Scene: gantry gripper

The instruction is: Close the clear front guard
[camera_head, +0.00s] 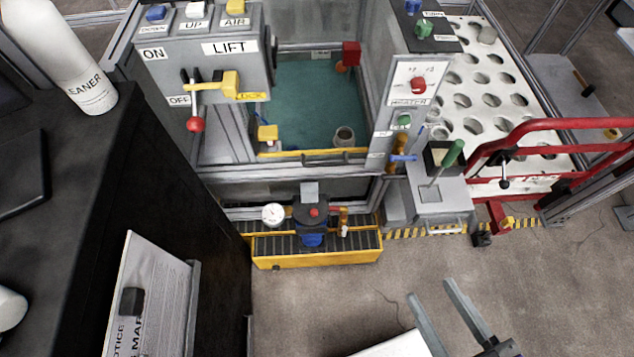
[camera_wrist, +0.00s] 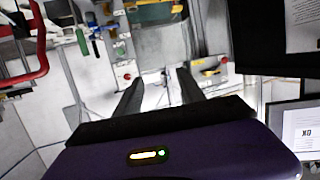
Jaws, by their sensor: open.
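The clear front guard appears to be the see-through panel (camera_head: 300,190) below the yellow-edged bar (camera_head: 310,153) at the front of the machine. A dark handle sits on that bar. Above the bar the front looks open onto a teal floor (camera_head: 305,100). I cannot tell the guard's full outline. My gripper (camera_head: 430,290) is at the lower right of the head view, in front of the machine and well apart from it. In the wrist view my gripper (camera_wrist: 160,78) has its fingers apart with nothing between them.
The LIFT control box (camera_head: 215,65) with levers overhangs the machine's left. A yellow tray (camera_head: 320,255) with a gauge and blue device stands below the front. Red rails (camera_head: 560,124) stand to the right, and a dark cabinet (camera_head: 150,180) to the left.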

